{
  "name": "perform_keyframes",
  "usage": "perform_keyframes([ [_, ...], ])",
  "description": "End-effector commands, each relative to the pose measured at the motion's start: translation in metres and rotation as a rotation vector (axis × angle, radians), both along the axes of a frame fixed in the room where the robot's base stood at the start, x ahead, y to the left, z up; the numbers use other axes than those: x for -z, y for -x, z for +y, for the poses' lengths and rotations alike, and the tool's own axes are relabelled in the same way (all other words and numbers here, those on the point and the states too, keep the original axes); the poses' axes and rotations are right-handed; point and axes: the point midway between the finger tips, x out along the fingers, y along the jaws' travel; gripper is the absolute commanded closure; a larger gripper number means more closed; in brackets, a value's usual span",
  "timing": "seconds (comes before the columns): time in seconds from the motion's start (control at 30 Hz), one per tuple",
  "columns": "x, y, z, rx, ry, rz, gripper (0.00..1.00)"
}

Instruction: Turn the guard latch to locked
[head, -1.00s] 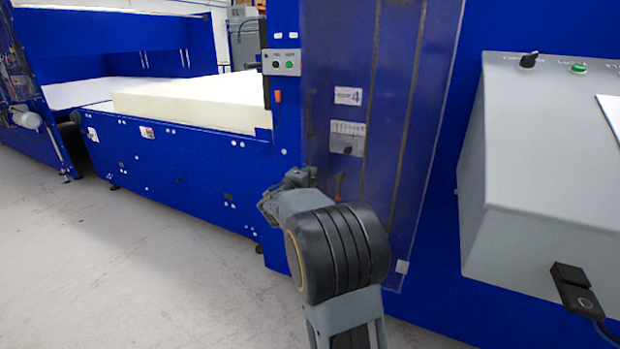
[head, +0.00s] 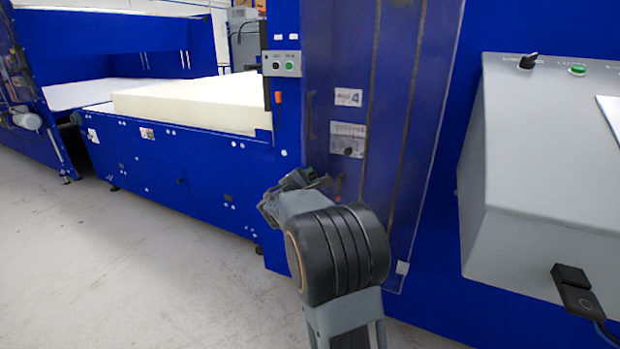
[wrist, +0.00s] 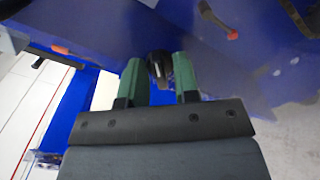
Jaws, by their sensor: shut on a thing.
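The clear guard panel (head: 395,120) stands in front of the blue machine in the head view. My gripper (head: 312,180) is at its lower left, partly hidden by my wrist. In the wrist view my gripper's green fingers (wrist: 160,78) close on both sides of a dark latch knob (wrist: 158,65) near a blue surface. A dark lever with a red tip (wrist: 232,35) shows to the right of the fingers. A red spot (head: 338,198) shows beside my gripper in the head view. The latch's exact angle is hard to tell.
A black knob (head: 348,152) and labels are above my gripper. A grey control box (head: 550,160) stands at right. A pale foam block (head: 190,103) lies on the blue bed at left. The grey floor (head: 130,260) is clear at lower left.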

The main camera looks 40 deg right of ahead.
Motion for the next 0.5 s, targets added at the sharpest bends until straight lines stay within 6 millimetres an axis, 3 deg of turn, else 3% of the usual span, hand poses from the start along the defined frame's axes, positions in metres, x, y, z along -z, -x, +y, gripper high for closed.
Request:
perform_keyframes([
  [0.5, -0.0043, -0.0007, 0.0001, -0.002, 0.232, 0.427, 0.95],
])
